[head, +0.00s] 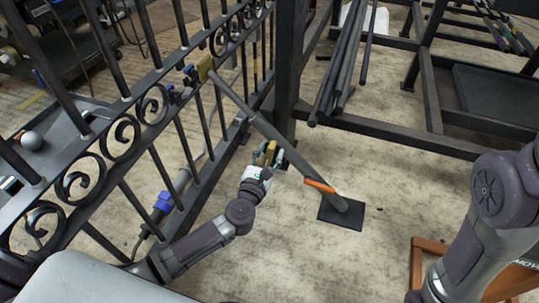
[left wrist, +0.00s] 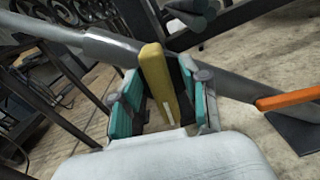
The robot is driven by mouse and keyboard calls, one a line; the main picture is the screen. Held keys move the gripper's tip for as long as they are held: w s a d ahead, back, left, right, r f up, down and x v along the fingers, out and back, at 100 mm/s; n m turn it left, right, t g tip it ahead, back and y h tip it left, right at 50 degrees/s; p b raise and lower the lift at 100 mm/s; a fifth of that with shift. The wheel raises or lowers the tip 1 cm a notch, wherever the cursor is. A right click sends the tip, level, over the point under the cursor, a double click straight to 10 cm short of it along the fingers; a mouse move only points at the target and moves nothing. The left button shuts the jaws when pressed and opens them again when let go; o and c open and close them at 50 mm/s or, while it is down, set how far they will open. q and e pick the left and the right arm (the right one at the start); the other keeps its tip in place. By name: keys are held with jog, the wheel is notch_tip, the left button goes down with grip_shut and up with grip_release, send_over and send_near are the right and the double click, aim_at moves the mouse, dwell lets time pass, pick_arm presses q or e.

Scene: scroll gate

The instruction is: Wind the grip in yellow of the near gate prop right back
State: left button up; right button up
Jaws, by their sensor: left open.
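The near gate prop (head: 243,104) is a grey tube slanting from a yellowish bracket (head: 204,68) on the gate down to a dark floor plate (head: 341,212). Its yellow grip (head: 271,149) stands out beside the tube, partly hidden by my left gripper (head: 267,158) in the head view. In the left wrist view the yellow grip (left wrist: 157,78) lies between the teal-padded fingers, which are open, with gaps visible beside it. An orange handle (head: 320,186) sits lower on the prop, to the right of the gripper. My right gripper is out of view.
The black gate (head: 122,132) with scrolls and bars runs along the left, close to my left arm. A dark steel frame (head: 430,95) and long bars (head: 345,62) stand behind. Concrete floor is open in the lower middle. An orange-brown frame (head: 417,262) lies lower right.

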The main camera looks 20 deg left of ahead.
pick_arm(q)
grip_shut()
dwell(0.4)
